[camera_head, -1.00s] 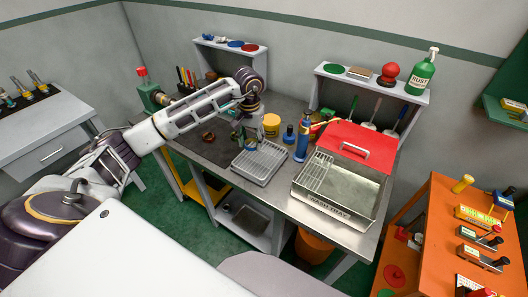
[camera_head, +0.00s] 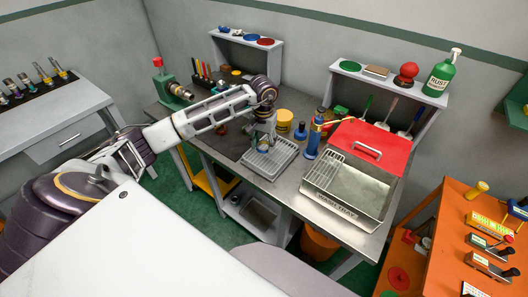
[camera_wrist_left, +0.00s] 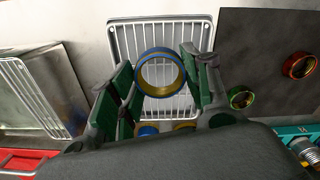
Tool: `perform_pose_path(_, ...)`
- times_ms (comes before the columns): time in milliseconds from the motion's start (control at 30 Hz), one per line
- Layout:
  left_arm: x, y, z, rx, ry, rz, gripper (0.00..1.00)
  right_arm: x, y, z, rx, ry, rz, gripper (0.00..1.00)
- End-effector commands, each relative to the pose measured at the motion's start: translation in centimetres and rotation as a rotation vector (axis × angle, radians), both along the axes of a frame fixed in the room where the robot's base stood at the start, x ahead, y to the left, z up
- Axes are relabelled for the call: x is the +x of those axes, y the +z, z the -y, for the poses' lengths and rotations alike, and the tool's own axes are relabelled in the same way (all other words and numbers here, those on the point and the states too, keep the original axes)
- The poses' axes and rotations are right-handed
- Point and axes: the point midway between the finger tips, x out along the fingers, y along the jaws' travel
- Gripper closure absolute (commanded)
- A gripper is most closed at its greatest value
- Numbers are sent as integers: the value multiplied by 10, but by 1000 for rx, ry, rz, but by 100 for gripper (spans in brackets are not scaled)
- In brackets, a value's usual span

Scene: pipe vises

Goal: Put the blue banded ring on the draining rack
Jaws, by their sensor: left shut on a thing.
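My left gripper (camera_head: 263,143) is shut on a blue ring with a yellow band (camera_wrist_left: 160,72). In the left wrist view the ring sits between the two green-padded fingers, its open hole facing the camera. The draining rack (camera_head: 283,161), a pale wire grid in a shallow tray, lies on the metal bench beneath the gripper. It also shows behind the ring in the left wrist view (camera_wrist_left: 125,42). The ring is over the rack; I cannot tell whether it touches the wires. My right gripper is out of view.
The wash tray (camera_head: 345,212) stands right of the rack, with a red lid (camera_head: 385,141) behind it. A green ring (camera_wrist_left: 241,97) and red ring (camera_wrist_left: 298,66) lie to one side.

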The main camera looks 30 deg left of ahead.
Motion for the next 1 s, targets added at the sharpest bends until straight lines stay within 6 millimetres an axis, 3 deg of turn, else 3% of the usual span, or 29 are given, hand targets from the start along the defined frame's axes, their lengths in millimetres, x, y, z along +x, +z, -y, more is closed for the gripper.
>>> perform_pose_path(200,0,-17,0,-1,1,0,79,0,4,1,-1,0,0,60)
perform_pose_path(667,0,-22,0,-1,1,0,79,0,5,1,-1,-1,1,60)
perform_pose_path(1000,0,-52,1,-2,1,0,79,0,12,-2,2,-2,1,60)
